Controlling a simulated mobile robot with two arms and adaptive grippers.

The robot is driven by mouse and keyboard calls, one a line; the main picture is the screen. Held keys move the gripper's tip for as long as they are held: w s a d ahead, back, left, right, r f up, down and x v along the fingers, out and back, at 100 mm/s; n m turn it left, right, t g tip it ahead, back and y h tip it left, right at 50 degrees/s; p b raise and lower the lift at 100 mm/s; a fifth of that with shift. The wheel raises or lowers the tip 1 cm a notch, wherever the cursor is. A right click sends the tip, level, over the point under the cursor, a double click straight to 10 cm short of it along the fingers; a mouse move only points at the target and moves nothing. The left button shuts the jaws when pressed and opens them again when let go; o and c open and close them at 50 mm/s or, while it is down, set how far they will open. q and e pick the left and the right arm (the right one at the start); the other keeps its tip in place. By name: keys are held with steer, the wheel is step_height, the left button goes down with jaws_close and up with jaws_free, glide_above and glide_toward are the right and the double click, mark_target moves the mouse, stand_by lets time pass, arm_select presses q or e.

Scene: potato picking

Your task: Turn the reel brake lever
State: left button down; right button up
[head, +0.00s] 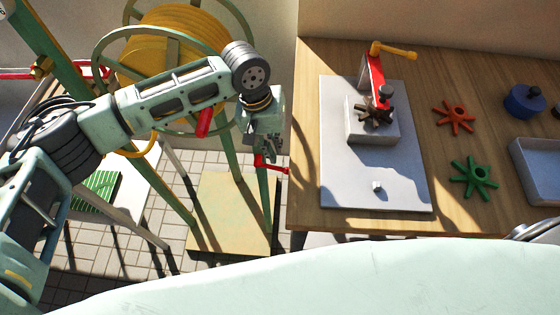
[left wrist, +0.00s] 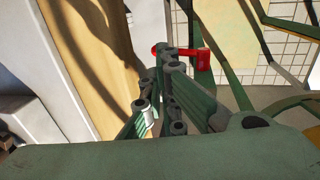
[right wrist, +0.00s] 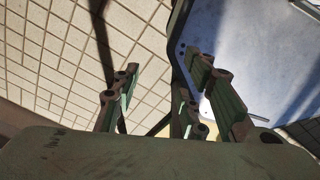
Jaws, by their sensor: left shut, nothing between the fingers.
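The reel (head: 165,50) is wound with yellow hose and stands on a green frame at the upper left of the head view. A red lever (head: 277,169) sits low on the frame's right side, and it also shows in the left wrist view (left wrist: 195,58). I take it for the brake lever. My left gripper (head: 266,150) is shut and empty, just above and against or very near the lever; contact is unclear. Its fingers also show in the left wrist view (left wrist: 165,95), partly hiding the lever. My right gripper (right wrist: 165,100) is open and empty.
A wooden table (head: 460,205) stands right of the left gripper, its edge close by. It holds a grey plate (head: 390,185) with a red crank (head: 375,75), star wheels and a tray (head: 540,165). Another red handle (head: 203,122) hangs at the reel. Tiled floor lies below.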

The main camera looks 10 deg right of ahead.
mark_target(283, 169)
arm_select(q)
steer(key=p+x, duration=0.1)
steer(key=x, duration=0.6)
steer(key=shift+a+f, duration=0.15)
steer(key=shift+f, duration=0.8)
arm_select(e)
steer(key=shift+a+r, duration=0.7)
steer(key=shift+a, duration=0.2)
arm_select(q)
steer(key=shift+s+f, duration=0.1)
steer(key=shift+f, duration=0.15)
arm_select(e)
steer(key=shift+d+r, duration=0.1)
arm_select(q)
steer(key=shift+f+p, duration=0.25)
steer(key=shift+p, duration=0.05)
arm_select(e)
steer(key=shift+r, duration=0.1)
arm_select(q)
steer(key=shift+r, duration=0.1)
arm_select(e)
steer(key=shift+r, duration=0.1)
